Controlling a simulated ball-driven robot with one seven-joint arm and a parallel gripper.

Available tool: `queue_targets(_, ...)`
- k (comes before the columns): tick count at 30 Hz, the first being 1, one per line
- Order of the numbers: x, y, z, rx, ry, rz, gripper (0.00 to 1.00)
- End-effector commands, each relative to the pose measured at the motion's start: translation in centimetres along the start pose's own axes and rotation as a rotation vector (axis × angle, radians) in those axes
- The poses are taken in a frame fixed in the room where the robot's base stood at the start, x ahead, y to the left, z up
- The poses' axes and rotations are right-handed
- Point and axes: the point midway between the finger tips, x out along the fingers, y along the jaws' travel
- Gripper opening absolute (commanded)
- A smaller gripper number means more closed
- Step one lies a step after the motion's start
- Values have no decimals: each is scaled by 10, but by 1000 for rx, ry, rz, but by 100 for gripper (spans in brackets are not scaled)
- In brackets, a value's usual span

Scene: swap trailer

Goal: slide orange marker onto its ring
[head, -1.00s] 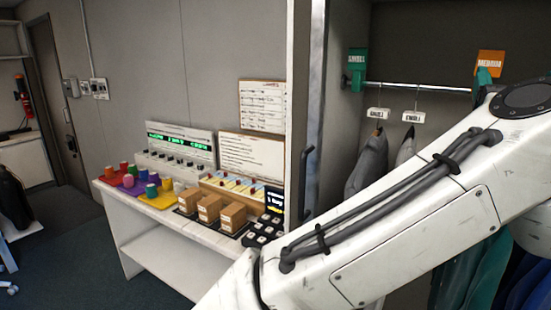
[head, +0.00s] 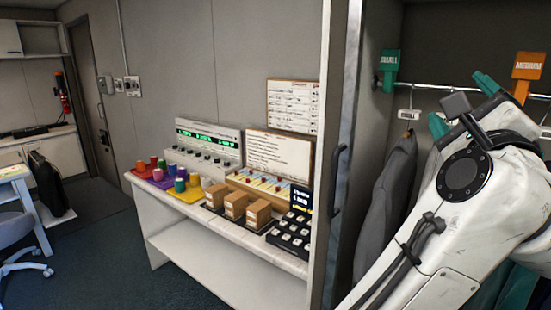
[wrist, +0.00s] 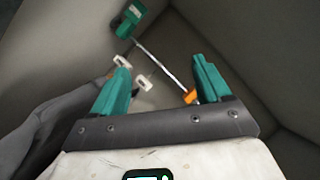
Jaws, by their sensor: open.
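The orange marker (head: 528,66), lettered MEDIUM, is at the wardrobe rail (head: 445,88), upper right in the head view. In the wrist view an orange piece (wrist: 190,97) shows at the rail's near end, beside my right-hand finger and partly hidden. I cannot make out a ring for it. A green marker (head: 389,62), lettered SMALL, is at the rail's left end; it also shows at the top of the wrist view (wrist: 128,20). In the head view my gripper (head: 460,103) is in front of the rail.
Grey garments (head: 385,205) hang below the rail, with a white tag (head: 408,114) above them. The wardrobe's door-side panel (head: 345,140) stands left of my arm. A white bench (head: 215,235) with cups, boxes and panels is farther left. Open floor lies at lower left.

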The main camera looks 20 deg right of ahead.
Motion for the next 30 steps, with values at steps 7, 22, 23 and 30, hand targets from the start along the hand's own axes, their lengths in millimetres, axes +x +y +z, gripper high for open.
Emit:
queue_targets(7, -16, 124, -6, -633, -149, 324, 77)
queue_targets(22, -193, 352, -142, -1588, -771, 1070, 77)
queue_targets(23, -209, 361, -151, -1620, -826, 1112, 77)
queue_targets(30, -346, 400, -223, -1753, -1301, 1414, 77)
